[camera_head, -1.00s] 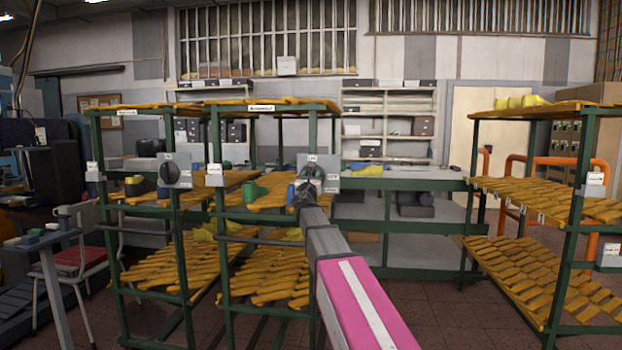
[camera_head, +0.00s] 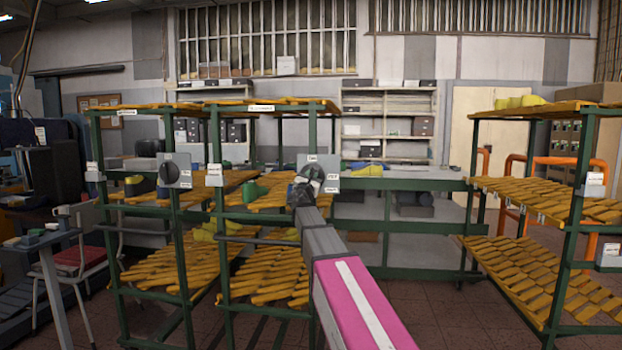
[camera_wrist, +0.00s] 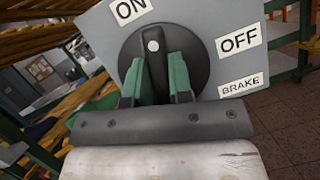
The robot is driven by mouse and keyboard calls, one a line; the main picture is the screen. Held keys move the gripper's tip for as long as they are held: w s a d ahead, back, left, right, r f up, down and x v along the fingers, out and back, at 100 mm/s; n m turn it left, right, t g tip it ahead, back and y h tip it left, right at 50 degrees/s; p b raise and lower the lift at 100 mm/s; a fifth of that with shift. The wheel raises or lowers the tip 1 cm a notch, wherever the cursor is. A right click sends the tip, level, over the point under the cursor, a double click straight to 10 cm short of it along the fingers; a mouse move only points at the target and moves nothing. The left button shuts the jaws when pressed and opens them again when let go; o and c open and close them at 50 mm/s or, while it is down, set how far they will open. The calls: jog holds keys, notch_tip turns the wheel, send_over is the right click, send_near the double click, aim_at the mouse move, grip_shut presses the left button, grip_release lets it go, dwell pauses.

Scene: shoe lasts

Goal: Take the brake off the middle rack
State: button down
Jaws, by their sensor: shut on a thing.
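The brake box (camera_head: 331,162) is a grey box on the right front post of the middle rack (camera_head: 214,240). In the wrist view, the brake box (camera_wrist: 215,18) carries the labels ON, OFF and BRAKE and looks tilted. My gripper (camera_wrist: 155,78) is shut on the black brake knob (camera_wrist: 153,48), with a green fingertip on each side of its bar. The white dot on the bar stands between ON and OFF, nearer ON. In the head view, my gripper (camera_head: 304,188) is at the box and partly hides the dial.
The left rack (camera_head: 118,230) has its own grey box with a black knob (camera_head: 170,172). The right rack (camera_head: 560,230) stands apart, with open floor (camera_head: 430,310) before it. A green bench (camera_head: 400,184) runs behind. Racks hold yellow lasts.

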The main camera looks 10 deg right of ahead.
jog(key=m+g+h, duration=0.1)
jog(key=m, duration=0.1)
jog(key=m+h, duration=0.1)
jog(key=m, duration=0.2)
jog(key=shift+d+g, duration=0.1)
jog(key=shift+g, duration=0.3)
jog(key=m+g, duration=0.1)
jog(key=m, duration=0.1)
jog(key=m+g+h, duration=0.1)
jog(key=m, duration=0.2)
jog(key=shift+d+f, duration=0.1)
jog(key=shift+s+f+m+g, duration=0.15)
jog(key=shift+m+g, duration=0.6)
jog(key=shift+m, duration=1.2)
jog(key=shift+w+f+m+g, duration=0.1)
jog(key=shift+m+g, duration=0.65)
jog(key=shift+m, duration=1.2)
jog(key=c, duration=1)
grip_release()
jog(key=v, duration=1.1)
jog(key=shift+s+d+r, duration=0.1)
jog(key=shift+d+r, duration=0.1)
